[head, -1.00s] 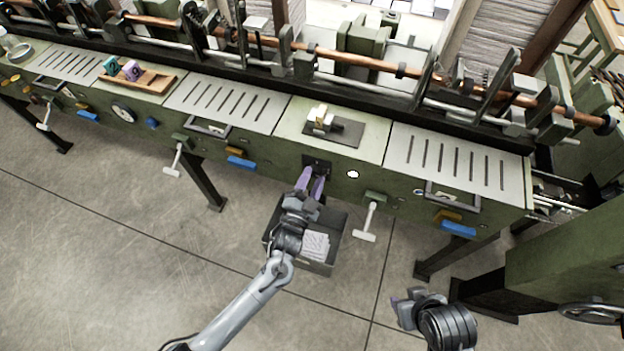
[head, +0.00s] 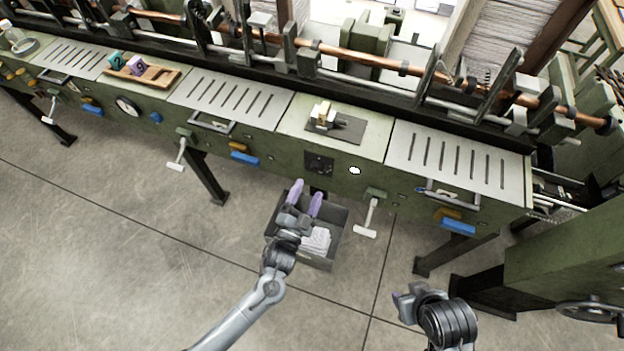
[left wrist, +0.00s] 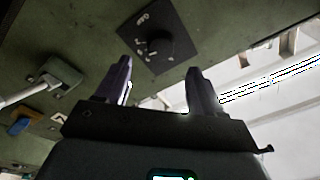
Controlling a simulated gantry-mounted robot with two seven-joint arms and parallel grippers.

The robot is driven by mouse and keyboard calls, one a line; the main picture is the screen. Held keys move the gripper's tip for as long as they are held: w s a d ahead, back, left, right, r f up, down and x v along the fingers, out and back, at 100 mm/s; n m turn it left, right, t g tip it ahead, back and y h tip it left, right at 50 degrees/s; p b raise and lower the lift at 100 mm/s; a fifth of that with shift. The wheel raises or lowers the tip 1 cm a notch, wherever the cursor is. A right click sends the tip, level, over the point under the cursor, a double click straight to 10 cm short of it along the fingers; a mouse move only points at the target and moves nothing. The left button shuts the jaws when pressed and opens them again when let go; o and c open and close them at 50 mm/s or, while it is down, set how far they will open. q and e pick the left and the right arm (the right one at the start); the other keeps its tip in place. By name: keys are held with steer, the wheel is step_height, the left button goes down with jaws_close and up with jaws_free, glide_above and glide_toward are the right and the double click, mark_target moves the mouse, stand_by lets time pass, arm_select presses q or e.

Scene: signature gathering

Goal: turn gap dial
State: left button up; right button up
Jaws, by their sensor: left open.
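The gap dial is a round black knob on a square black plate (head: 318,163) on the green front panel of the machine. In the left wrist view the dial (left wrist: 156,45) shows above the fingers, with white markings and lettering on its plate. My left gripper (head: 306,198) is open and empty, in front of the panel and below the dial, apart from it. Its two purple fingers (left wrist: 160,85) stand apart in the left wrist view. My right gripper (head: 408,298) is at the lower right, far from the dial; its fingers are too small to judge.
A grey bin (head: 325,258) with pale sheets is below the left gripper. A white-handled lever (head: 370,216) and a white round button (head: 355,170) are right of the dial. Blue handles (head: 244,158) line the panel.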

arm_select(q)
steer(key=shift+v, duration=2.4)
steer(key=s+a+f+n+y, duration=0.1)
steer(key=s+a+f+n, duration=0.15)
steer(key=s, duration=0.25)
steer(key=s+a+r+n+g+y, duration=0.2)
steer(key=s+a+n+g, duration=0.15)
steer(key=a, duration=0.25)
steer(key=s+a+r+n+g+y, duration=0.1)
steer(key=s+a+n+g+y, duration=0.15)
steer(key=a+g, duration=0.2)
steer(key=s+a+r+n+g, duration=0.1)
steer(key=s+a+r+g, duration=0.15)
steer(key=s, duration=0.35)
steer(key=s+a+r+n+g, duration=0.1)
steer(key=s+a+g, duration=0.2)
steer(key=s+g, duration=0.15)
step_height(320, 180, up, 34)
steer(key=p, duration=3.4)
steer(key=shift+s+d+y+p, duration=0.2)
steer(key=shift+s+y+p, duration=0.15)
steer(key=shift+y, duration=0.1)
